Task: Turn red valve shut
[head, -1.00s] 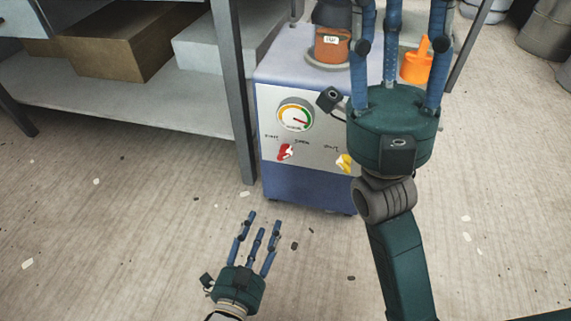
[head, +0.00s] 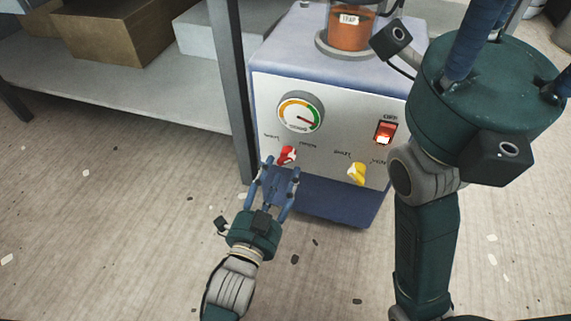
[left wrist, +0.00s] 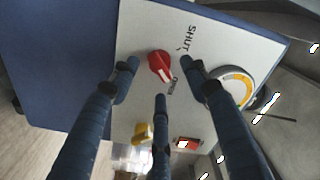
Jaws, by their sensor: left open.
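The red valve (head: 287,155) is a small knob with a white tip on the pale front panel of a blue machine (head: 335,60). In the left wrist view the red valve (left wrist: 160,67) has its white tip toward the OPEN label (left wrist: 173,87), away from the SHUT label (left wrist: 190,38). My left gripper (head: 279,172) is open, its fingers just below and around the valve in the head view. In the left wrist view its fingertips (left wrist: 159,76) spread around the valve, no clear contact. My right gripper (head: 490,85) is raised at right; its fingertips are out of frame.
A gauge (head: 301,113) sits above the red valve. A yellow valve (head: 357,172) and a lit red switch (head: 385,131) are to its right. A jar (head: 349,30) stands on top. A shelf post (head: 238,100) stands close on the left.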

